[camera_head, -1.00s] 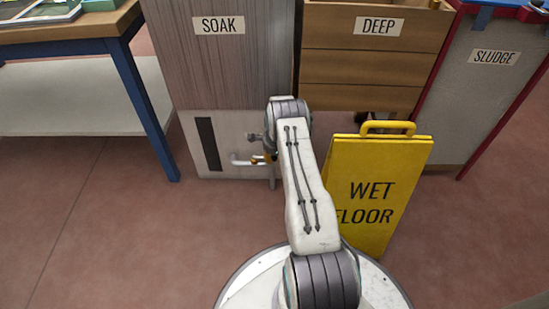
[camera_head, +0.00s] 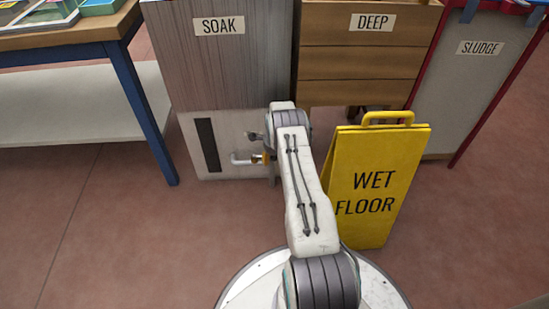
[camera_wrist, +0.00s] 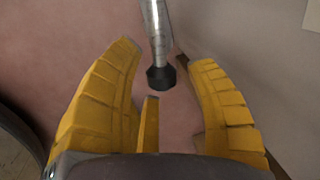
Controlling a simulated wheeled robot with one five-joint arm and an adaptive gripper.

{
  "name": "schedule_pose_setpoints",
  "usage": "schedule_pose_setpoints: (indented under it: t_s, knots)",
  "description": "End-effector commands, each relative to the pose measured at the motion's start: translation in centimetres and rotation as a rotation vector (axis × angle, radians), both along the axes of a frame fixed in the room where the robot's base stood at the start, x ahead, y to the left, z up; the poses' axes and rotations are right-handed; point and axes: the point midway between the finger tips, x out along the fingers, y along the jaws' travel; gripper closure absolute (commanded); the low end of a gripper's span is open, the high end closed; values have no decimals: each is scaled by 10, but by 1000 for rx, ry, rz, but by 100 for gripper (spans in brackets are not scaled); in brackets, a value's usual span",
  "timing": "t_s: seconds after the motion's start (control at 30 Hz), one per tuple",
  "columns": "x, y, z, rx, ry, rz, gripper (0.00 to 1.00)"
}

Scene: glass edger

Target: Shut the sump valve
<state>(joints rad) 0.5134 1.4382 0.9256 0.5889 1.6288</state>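In the head view, a bent silvery pipe or lever (camera_head: 240,158) sticks out low on the pale panel below the SOAK cabinet. A yellow part beside it may be a brass fitting or a finger of mine; I cannot tell. In the wrist view, a metal rod with a dark end cap (camera_wrist: 160,78) reaches down from the top into the gap between my fingers. It looks like the valve's handle, but I cannot be sure. My gripper (camera_wrist: 163,65) is open, its yellow fingers apart on either side of the rod with visible gaps. My arm hides most of the gripper in the head view.
A yellow WET FLOOR sign (camera_head: 376,185) stands close to the right of my arm. The SOAK cabinet (camera_head: 217,65), DEEP drawers (camera_head: 360,68) and SLUDGE bin (camera_head: 470,90) line the back. A blue-legged table (camera_head: 147,110) is at left. The left floor is clear.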

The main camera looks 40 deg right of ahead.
Motion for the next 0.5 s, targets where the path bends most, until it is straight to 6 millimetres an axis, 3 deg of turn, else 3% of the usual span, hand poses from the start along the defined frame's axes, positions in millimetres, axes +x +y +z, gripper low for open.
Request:
schedule_pose_setpoints:
  t_s: [0.27,0.5]
  knots:
    - [1,0,2,-2,-2,1,49]
    - [-2,1,22,-2,-3,1,49]
